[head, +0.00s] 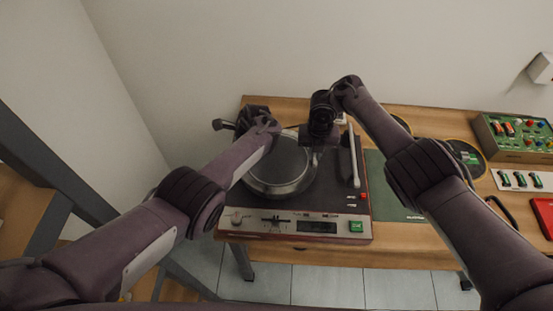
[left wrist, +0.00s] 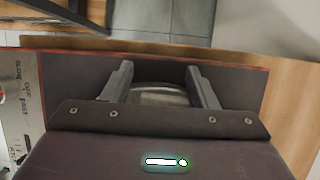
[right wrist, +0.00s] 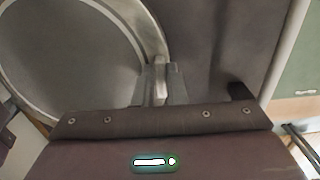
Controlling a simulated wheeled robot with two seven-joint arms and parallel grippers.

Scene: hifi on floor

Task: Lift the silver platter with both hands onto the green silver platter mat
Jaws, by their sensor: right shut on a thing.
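The silver platter (head: 275,180) is a round disc with a bright rim, on the dark record player deck (head: 333,190). The green mat (head: 392,195) lies flat just right of the deck, partly behind my right arm. My right gripper (head: 318,142) is at the platter's right side; in the right wrist view its fingers (right wrist: 160,78) are shut on a metal tab at the platter's rim. My left gripper (head: 256,118) is at the platter's back left. In the left wrist view its fingers (left wrist: 159,68) are apart, with the platter edge (left wrist: 158,92) showing between them.
The silver tone arm (head: 354,160) stands along the deck's right side. A dark record with a green label (head: 468,157) lies right of the mat. A green control box (head: 515,135), a white switch panel (head: 522,180) and a red item (head: 543,214) fill the table's right end.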

